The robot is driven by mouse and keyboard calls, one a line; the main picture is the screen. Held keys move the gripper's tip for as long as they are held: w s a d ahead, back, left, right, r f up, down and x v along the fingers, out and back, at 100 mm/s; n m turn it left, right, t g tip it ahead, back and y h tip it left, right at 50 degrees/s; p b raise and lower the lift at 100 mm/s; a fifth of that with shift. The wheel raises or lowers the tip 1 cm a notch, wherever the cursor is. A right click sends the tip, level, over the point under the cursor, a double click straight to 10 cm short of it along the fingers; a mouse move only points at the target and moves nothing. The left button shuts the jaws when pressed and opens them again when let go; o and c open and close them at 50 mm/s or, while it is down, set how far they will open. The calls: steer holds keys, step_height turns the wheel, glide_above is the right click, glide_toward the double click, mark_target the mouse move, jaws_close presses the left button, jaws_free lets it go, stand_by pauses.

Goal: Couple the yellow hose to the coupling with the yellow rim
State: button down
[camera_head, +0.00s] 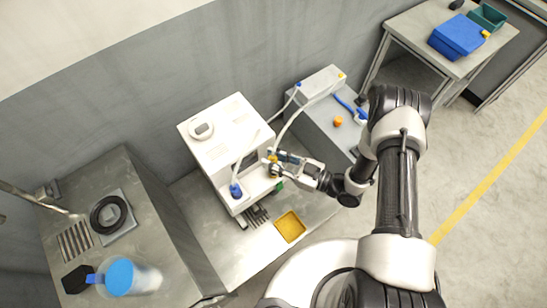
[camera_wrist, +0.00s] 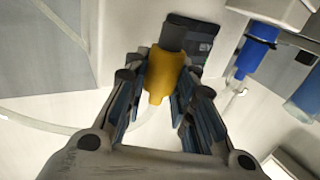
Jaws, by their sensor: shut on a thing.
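My gripper (camera_wrist: 155,100) is shut on the yellow end of the yellow hose (camera_wrist: 160,72). A pale tube trails down behind that end. In the head view, my gripper (camera_head: 277,159) is at the right front of the white machine, with a little of the yellow hose (camera_head: 272,158) showing. A dark grey cylinder (camera_wrist: 183,33) meets the far end of the yellow part in the wrist view. It points at a dark plate with a green patch (camera_wrist: 205,46) on the machine. I cannot tell whether the cylinder belongs to the hose or a coupling. No yellow rim can be made out.
A blue hose end (camera_wrist: 255,52) hangs to the right of the held one; it also shows in the head view (camera_head: 236,190). The white machine (camera_head: 225,135) stands on a metal counter with a yellow tray (camera_head: 290,226). An orange knob (camera_head: 338,121) lies to the right.

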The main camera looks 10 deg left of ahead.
steer(key=shift+f+b, duration=1.1)
steer(key=shift+f, duration=0.75)
steer(key=shift+d, duration=0.1)
steer(key=shift+f+b, duration=0.6)
steer(key=shift+b, duration=0.15)
steer(key=c, duration=1.6)
jaws_free()
steer(key=shift+r, duration=0.1)
steer(key=s+d, duration=0.2)
steer(key=d, duration=0.8)
steer(key=shift+d+b, duration=0.4)
